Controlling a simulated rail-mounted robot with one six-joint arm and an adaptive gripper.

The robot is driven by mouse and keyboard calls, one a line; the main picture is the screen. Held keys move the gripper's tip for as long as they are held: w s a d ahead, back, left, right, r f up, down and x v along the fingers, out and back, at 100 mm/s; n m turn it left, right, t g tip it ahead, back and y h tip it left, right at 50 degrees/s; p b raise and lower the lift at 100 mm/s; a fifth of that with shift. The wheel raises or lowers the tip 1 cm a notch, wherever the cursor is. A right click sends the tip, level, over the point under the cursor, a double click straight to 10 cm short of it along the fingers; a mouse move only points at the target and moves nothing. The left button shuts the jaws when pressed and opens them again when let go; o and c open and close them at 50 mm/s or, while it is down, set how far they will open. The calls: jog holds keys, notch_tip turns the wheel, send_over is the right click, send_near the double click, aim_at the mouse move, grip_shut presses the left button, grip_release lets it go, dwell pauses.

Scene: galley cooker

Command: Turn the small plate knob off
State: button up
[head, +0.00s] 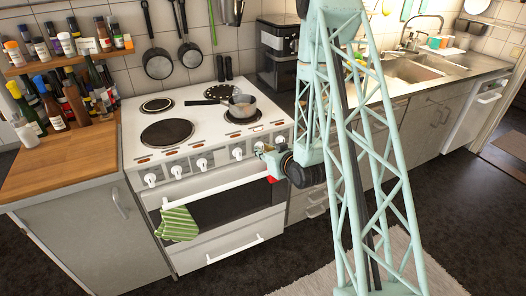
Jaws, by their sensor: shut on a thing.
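The white cooker (225,185) has a row of white knobs along its front panel. Knobs show at the left (150,180) and near the middle (238,153). My gripper (262,149) is at the right part of this row, shut on a knob that its fingers largely hide. I cannot read the knob's setting or tell which plate it serves. The hob has a large dark plate (167,133) at front left and a smaller one (157,105) at back left. A saucepan (242,106) stands on the front right plate.
Bottles crowd the wooden counter (72,158) at left. A black appliance (279,50) stands behind, right of the cooker.

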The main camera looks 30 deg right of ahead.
jog(key=o, duration=0.6)
jog(key=shift+o, duration=0.2)
jog(key=shift+r+m+y+p, duration=0.1)
jog(key=shift+m+y+p, duration=0.35)
jog(key=shift+p, duration=0.85)
jog(key=shift+d+m+y+p, duration=0.1)
jog(key=shift+m+y+p, duration=0.7)
jog(key=shift+p, duration=1.05)
